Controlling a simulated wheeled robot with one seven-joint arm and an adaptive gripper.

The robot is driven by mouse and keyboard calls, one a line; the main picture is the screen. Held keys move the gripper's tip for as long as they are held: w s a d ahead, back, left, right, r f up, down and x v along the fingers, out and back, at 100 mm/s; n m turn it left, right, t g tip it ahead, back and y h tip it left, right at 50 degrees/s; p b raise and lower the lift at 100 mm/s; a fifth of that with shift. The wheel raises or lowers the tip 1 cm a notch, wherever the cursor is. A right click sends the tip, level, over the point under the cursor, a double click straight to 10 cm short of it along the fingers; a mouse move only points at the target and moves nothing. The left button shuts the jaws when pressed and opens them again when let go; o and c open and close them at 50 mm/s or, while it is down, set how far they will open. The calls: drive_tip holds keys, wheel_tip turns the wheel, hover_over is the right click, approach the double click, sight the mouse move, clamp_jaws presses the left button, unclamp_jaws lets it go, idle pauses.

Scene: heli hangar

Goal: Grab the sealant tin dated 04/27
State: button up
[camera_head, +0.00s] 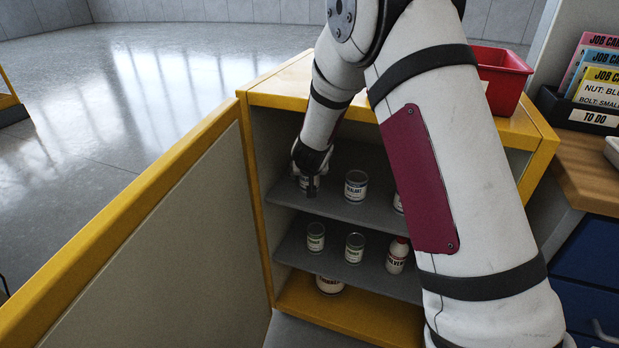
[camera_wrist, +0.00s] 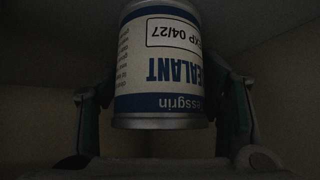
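The sealant tin (camera_wrist: 160,70) is upside down in the wrist view. It has a white label with blue bands, and its boxed date reads EXP 04/27. My gripper (camera_wrist: 165,85) has one finger on each side of it, very close to its walls; whether they press on it is too dark to tell. In the head view my gripper (camera_head: 311,178) reaches down around this tin (camera_head: 309,184) at the left end of the cabinet's upper shelf (camera_head: 345,208). The fingers partly hide it there. Another sealant tin (camera_head: 355,187) stands just to its right.
A third container (camera_head: 398,203) is partly behind my arm. The lower shelf (camera_head: 340,272) holds two tins (camera_head: 316,237) (camera_head: 354,248) and a red-capped bottle (camera_head: 397,256). Another container (camera_head: 329,285) stands at the bottom. The open cabinet door (camera_head: 150,240) is left; a red bin (camera_head: 503,80) is on top.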

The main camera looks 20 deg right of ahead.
drive_tip(key=c, duration=0.9)
drive_tip(key=shift+c, duration=0.5)
drive_tip(key=shift+r, duration=0.1)
